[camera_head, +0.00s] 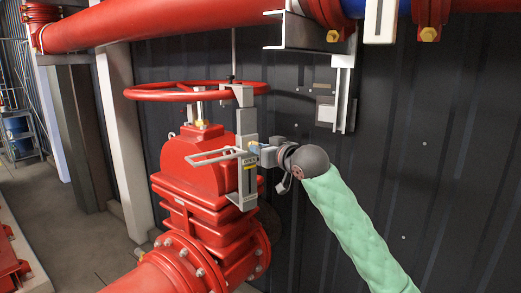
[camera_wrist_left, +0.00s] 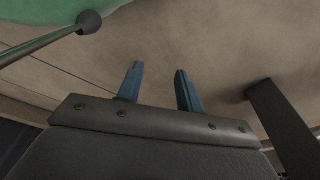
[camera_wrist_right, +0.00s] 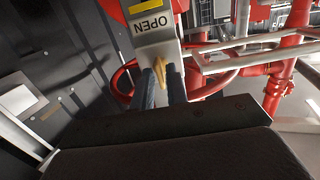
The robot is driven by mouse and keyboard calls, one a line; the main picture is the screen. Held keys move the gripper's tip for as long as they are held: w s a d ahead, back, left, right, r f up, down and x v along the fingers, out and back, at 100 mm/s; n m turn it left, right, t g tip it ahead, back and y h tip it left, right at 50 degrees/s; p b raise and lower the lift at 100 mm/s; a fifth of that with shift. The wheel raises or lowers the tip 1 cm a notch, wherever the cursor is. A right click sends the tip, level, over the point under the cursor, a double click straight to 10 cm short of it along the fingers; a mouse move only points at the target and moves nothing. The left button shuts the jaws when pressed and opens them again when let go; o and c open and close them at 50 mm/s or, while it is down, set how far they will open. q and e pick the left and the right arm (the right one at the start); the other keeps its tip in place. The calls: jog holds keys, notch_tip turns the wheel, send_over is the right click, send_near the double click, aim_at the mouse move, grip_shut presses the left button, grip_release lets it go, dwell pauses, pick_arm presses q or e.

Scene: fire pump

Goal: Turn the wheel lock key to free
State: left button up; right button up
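The lock key (camera_wrist_right: 160,73) is a small brass piece, seen in the right wrist view just below the grey lock plate (camera_wrist_right: 152,28) marked OPEN. My right gripper (camera_wrist_right: 162,80) has its two blue fingers close on either side of the key and looks shut on it. In the head view the right gripper (camera_head: 256,149) reaches from the right to the grey lock bracket (camera_head: 247,170), hiding the key. The red handwheel (camera_head: 180,92) is above the bracket. My left gripper (camera_wrist_left: 158,85) is open and empty, away from the pump, and shows only in its wrist view.
The red valve body (camera_head: 205,165) stands directly behind and left of the bracket. A grey handle bar (camera_head: 212,157) juts left from the bracket. A large red pipe (camera_head: 150,22) crosses above, and a dark corrugated wall (camera_head: 440,150) is behind my right arm.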

jog(key=shift+o, duration=0.9)
pick_arm(q)
jog(key=shift+a, duration=0.1)
